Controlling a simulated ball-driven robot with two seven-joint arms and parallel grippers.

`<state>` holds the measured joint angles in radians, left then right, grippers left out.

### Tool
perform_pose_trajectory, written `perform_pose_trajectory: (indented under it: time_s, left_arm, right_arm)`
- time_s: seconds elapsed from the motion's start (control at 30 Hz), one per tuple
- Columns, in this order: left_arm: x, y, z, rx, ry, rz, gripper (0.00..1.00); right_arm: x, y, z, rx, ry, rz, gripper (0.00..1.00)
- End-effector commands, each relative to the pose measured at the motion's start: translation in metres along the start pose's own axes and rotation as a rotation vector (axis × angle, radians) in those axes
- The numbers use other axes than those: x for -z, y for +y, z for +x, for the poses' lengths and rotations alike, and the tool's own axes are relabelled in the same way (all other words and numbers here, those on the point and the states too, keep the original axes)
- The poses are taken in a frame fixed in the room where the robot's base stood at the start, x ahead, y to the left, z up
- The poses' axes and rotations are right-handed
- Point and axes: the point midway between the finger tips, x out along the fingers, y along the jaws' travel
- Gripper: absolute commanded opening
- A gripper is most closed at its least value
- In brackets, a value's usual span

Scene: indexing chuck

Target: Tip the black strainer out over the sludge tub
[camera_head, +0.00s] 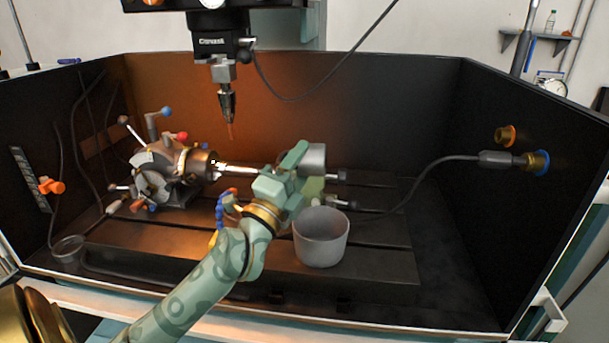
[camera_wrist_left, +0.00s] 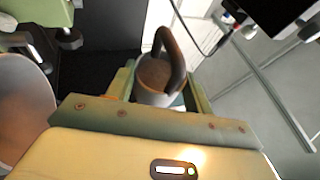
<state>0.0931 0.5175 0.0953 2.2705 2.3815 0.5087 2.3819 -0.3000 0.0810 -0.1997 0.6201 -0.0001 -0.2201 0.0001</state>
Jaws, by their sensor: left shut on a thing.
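My left gripper (camera_head: 303,168) reaches in from the lower left, above the slotted table. It is shut on the strainer (camera_head: 316,157), which shows as a dark grey round body partly hidden behind the fingers. In the left wrist view the strainer (camera_wrist_left: 155,78) sits between the fingers, with a dark arched handle and a brownish face. I cannot tell its exact tilt. The sludge tub (camera_head: 321,243), a grey open bucket, stands upright on the table, nearer and slightly right of the strainer. Part of the tub (camera_wrist_left: 20,115) shows at the left wrist view's left edge.
The indexing chuck (camera_head: 170,172) with coloured levers stands left of the gripper. A spindle with a tool (camera_head: 227,103) hangs above. A hose (camera_head: 420,167) runs from the right wall. The table (camera_head: 375,265) right of the tub is clear.

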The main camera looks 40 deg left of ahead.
Motion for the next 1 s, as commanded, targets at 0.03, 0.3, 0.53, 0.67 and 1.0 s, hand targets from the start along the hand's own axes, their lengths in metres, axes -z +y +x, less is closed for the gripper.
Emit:
perform_pose_trajectory:
  time_s: [0.03, 0.3, 0.53, 0.67, 1.0]
  left_arm:
    - [0.002, 0.009, -0.002, 0.008, -0.012, -0.028, 0.28]
    - [0.004, 0.018, -0.005, 0.07, -0.079, -0.178, 0.28]
    - [0.005, 0.024, -0.007, 0.119, -0.132, -0.295, 0.28]
    - [0.005, 0.025, -0.008, 0.142, -0.155, -0.346, 0.28]
    - [0.004, 0.021, -0.008, 0.159, -0.17, -0.38, 0.28]
  right_arm:
    - [-0.004, -0.002, 0.011, 0.004, -0.012, 0.0, 0.54]
    - [-0.017, -0.006, 0.04, 0.016, -0.045, -0.001, 0.54]
    - [-0.027, -0.01, 0.061, 0.025, -0.073, 0.0, 0.54]
    - [-0.026, -0.007, 0.068, 0.023, -0.082, -0.014, 0.54]
    - [-0.019, 0.006, 0.069, 0.005, -0.076, -0.029, 0.54]
